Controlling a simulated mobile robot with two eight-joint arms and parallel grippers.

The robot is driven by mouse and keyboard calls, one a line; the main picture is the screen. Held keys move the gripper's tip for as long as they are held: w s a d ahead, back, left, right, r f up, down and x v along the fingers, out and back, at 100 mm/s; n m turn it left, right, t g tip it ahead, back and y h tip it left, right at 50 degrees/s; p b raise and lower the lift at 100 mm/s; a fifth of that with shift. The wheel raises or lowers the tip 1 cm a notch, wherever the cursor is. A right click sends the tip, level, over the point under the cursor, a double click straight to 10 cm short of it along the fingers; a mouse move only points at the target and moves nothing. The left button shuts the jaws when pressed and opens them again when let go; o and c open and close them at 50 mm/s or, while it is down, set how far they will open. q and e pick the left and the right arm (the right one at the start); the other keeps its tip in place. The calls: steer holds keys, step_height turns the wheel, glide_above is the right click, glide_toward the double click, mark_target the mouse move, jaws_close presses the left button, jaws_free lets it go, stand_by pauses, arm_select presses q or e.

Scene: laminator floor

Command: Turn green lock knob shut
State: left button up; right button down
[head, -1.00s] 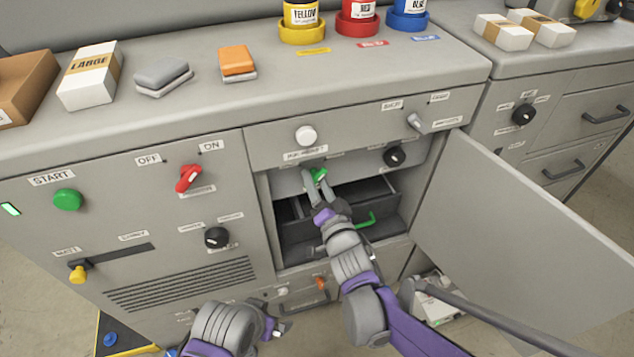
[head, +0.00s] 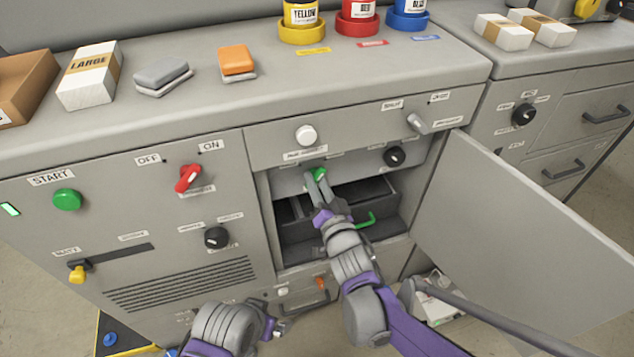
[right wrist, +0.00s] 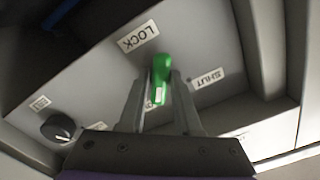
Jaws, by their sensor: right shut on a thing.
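The green lock knob (head: 319,174) is on the grey panel inside the open compartment, under the white button. In the right wrist view the green knob (right wrist: 160,78) sits between a LOCK label (right wrist: 138,36) and a SHUT label (right wrist: 208,79). My right gripper (head: 314,179) is shut on the knob; its two fingers (right wrist: 160,100) lie on either side of it in the right wrist view. The knob's bar stands nearly upright in that view. My left gripper (head: 278,328) is low at the front of the cabinet, away from the knob; its jaws are too small to judge.
The cabinet door (head: 520,225) stands open on the right. A dark drawer (head: 380,195) with a green handle (head: 367,220) lies below the knob. A black knob (head: 395,156) is to the right. Inks and blocks stand on the top.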

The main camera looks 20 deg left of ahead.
steer(key=n, duration=0.7)
steer(key=shift+p, duration=0.4)
steer(key=n+p, duration=0.1)
steer(key=n, duration=0.3)
steer(key=shift+d+n, duration=0.1)
steer(key=shift+n, duration=0.3)
steer(key=shift+w+n+p, duration=0.1)
steer(key=shift+n+p, duration=0.45)
steer(key=shift+n, duration=1.45)
steer(key=c, duration=0.6)
jaws_free()
